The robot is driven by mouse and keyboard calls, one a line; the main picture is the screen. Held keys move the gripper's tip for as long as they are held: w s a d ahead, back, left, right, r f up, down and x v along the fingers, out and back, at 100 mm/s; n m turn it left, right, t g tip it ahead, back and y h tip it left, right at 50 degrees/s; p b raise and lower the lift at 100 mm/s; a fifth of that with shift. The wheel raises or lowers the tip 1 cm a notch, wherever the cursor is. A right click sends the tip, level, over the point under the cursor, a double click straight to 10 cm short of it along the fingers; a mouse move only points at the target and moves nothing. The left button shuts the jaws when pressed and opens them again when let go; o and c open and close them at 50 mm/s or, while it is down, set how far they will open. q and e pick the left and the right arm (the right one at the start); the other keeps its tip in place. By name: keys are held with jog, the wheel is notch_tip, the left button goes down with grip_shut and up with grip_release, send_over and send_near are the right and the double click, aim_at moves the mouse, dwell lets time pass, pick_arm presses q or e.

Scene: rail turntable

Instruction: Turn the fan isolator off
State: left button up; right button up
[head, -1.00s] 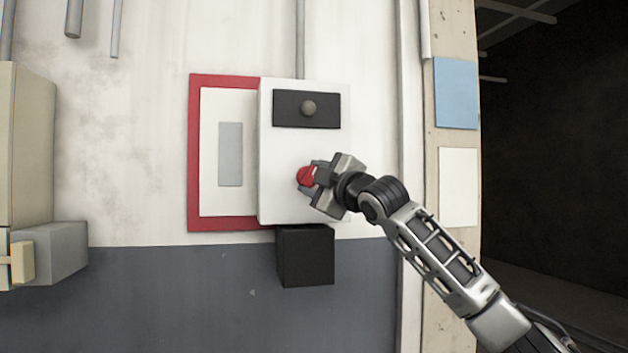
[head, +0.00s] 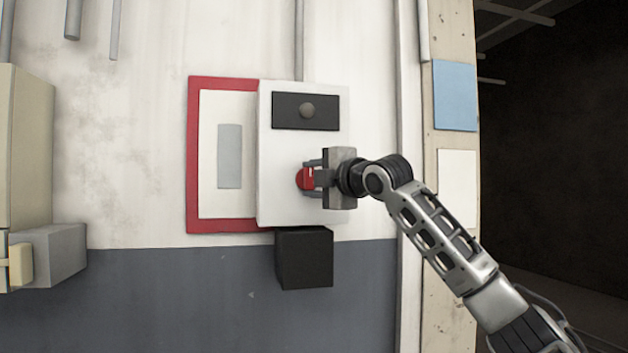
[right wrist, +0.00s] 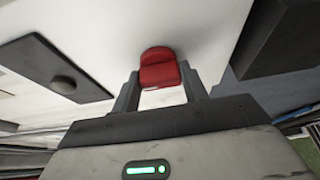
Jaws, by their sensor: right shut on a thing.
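The isolator is a white box (head: 275,150) on the wall. Its red knob (head: 302,179) sits on the lower part of the front face. My right gripper (head: 312,178) is at the knob, with one finger above and one below it, shut on it. In the right wrist view the red knob (right wrist: 160,70) lies between the two finger tips, and a short white mark shows at its near edge. The gripper's fingers hide part of the knob in the head view. My left gripper is not in view.
A black plate with a round grey button (head: 308,110) is on the box above the knob. A black box (head: 304,258) sits just below. A red-bordered panel (head: 193,160) is to the left. A grey block (head: 50,255) juts out at far left.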

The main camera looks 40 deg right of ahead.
jog(key=o, duration=1)
pick_arm(q)
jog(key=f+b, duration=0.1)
jog(key=b, duration=0.1)
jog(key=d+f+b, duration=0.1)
jog(key=b, duration=0.2)
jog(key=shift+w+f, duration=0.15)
pick_arm(e)
jog(key=s, duration=0.5)
jog(key=s+a, duration=0.1)
jog(key=s, duration=0.4)
jog(key=s+a, duration=0.1)
jog(key=s, duration=0.4)
jog(key=shift+s, duration=0.4)
jog(key=shift+d, duration=0.1)
